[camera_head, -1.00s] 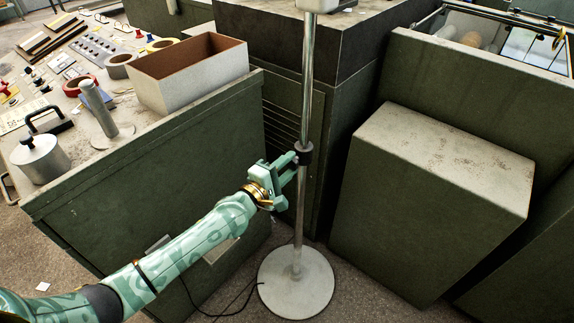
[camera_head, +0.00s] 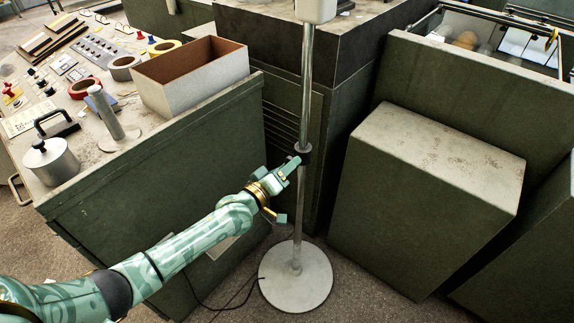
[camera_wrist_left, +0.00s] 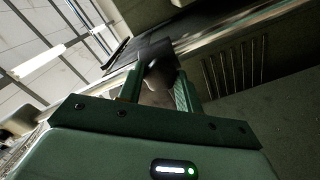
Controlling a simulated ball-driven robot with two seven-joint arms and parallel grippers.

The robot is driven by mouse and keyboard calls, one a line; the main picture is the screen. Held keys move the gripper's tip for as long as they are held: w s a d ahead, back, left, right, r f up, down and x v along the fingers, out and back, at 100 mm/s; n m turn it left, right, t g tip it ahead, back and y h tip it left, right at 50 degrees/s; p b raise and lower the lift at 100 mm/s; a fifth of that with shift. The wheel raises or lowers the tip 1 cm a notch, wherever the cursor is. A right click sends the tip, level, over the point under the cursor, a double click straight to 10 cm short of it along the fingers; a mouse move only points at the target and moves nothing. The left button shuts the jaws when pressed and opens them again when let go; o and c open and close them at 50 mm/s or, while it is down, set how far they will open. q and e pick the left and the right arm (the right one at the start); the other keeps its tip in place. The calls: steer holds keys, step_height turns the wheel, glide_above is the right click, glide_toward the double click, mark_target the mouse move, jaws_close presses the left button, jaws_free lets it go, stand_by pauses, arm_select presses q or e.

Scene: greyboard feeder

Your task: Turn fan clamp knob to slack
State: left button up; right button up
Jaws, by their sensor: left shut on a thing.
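The fan stand's clamp collar (camera_head: 302,152) is a dark ring around the chrome pole (camera_head: 306,95), about halfway up. My left gripper (camera_head: 293,163) reaches it from the left. In the left wrist view its fingers (camera_wrist_left: 160,92) are shut on the dark clamp knob (camera_wrist_left: 158,75), which sits between them. In the head view the knob is hidden by the fingers. The gripper looks rolled, with one finger above the other. The round pale base (camera_head: 295,280) of the stand rests on the floor, and the pole is upright. My right gripper is not in view.
A green bench (camera_head: 150,190) at left holds an open box (camera_head: 195,82), a pot (camera_head: 48,160) and tape rolls. A green cabinet (camera_head: 425,205) stands close at right. A dark cable (camera_head: 225,307) lies on the floor by the base.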

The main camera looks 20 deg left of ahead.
arm_select(q)
steer(key=shift+f+m, duration=0.1)
steer(key=shift+m, duration=0.5)
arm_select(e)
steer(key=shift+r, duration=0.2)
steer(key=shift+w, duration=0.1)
arm_select(q)
steer(key=o, duration=1)
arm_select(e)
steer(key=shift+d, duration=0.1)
arm_select(q)
steer(key=p+v, duration=0.4)
steer(key=v, duration=1.2)
steer(key=shift+s, duration=0.2)
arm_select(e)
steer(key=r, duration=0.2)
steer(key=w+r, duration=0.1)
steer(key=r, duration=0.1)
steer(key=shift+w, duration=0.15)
